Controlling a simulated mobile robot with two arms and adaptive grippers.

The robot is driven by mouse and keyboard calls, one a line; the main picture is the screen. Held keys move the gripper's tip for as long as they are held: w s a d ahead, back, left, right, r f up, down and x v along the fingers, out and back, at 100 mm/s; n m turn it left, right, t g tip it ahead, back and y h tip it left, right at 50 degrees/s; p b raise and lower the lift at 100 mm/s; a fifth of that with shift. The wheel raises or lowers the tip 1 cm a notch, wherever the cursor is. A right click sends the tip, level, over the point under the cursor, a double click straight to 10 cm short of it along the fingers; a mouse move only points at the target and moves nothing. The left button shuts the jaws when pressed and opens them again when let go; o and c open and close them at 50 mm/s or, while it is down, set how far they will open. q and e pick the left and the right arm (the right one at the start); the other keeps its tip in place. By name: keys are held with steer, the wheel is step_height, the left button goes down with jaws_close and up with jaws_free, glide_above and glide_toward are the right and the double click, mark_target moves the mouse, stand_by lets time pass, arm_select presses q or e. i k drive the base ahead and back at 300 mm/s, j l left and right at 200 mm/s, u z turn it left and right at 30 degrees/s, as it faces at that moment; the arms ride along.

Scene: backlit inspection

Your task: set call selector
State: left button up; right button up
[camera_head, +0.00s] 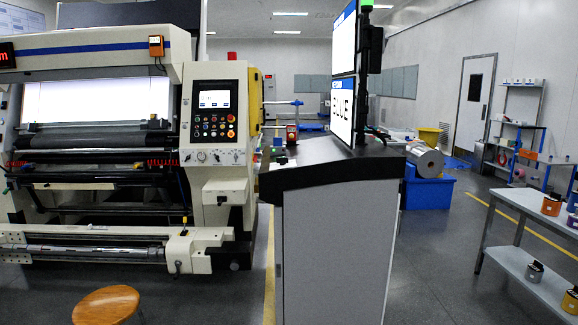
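No selector that I can name with certainty shows. A grey kiosk (336,245) with a dark slanted top (335,160) stands in the middle. A small red-topped device (291,134) sits at the far left of that top; its detail is too small to read. The machine's control panel (214,112) at left has a small display, several buttons and a row of knobs (212,157) below. Neither gripper is in view.
A large inspection machine (100,180) with a backlit panel (95,99) fills the left. A wooden stool (106,304) stands at front left. A blue crate (428,192) with a roll (426,161) is behind the kiosk. A shelf table (520,268) stands right; floor between is clear.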

mark_target(283, 161)
steer(key=i+l+u, duration=0.1)
steer(key=i, duration=1.45)
